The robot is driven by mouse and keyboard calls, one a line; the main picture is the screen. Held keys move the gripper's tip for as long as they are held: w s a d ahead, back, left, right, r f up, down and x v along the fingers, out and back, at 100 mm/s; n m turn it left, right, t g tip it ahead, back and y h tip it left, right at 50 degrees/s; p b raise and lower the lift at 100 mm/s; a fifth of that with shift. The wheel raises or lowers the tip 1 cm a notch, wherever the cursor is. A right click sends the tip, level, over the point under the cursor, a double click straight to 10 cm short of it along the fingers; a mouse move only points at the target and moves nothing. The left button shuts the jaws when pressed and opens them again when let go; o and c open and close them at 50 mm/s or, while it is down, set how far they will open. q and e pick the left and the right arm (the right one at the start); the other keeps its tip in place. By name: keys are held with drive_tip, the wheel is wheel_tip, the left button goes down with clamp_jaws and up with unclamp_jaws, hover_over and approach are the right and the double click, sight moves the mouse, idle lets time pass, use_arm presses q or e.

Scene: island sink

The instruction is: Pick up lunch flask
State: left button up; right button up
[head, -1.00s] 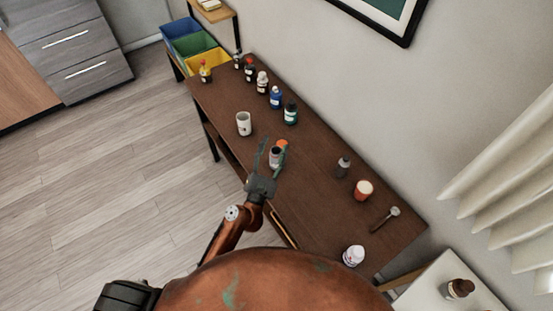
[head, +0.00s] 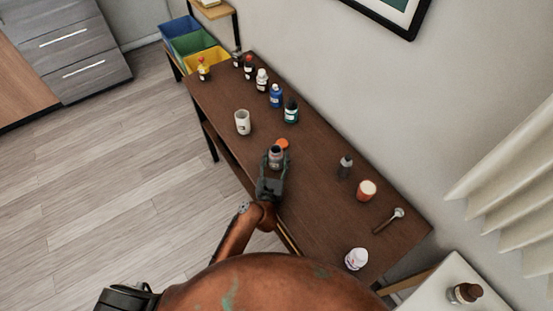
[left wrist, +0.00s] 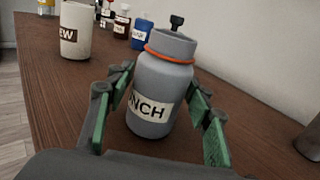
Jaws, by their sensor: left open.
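The lunch flask (left wrist: 162,85) is a grey bottle with an orange ring at its neck and a label reading "NCH" in the left wrist view. It stands upright on the brown table (head: 320,215). In the head view the flask (head: 275,155) is partly hidden by my gripper. My left gripper (head: 274,167) is open, with its fingers on either side of the flask. In the left wrist view the green finger pads of the gripper (left wrist: 155,125) flank the flask with gaps visible. My right gripper is not in view.
Several bottles line the back. A dark bottle (head: 345,166), an orange-and-white jar (head: 366,190) and a spoon (head: 389,221) are to the right.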

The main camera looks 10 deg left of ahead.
sight(277, 152)
use_arm(q)
drive_tip(key=shift+w+a+b, duration=0.1)
drive_tip(key=shift+w+b, duration=0.25)
drive_tip(key=shift+w, duration=2.3)
drive_tip(key=shift+c, duration=0.3)
clamp_jaws()
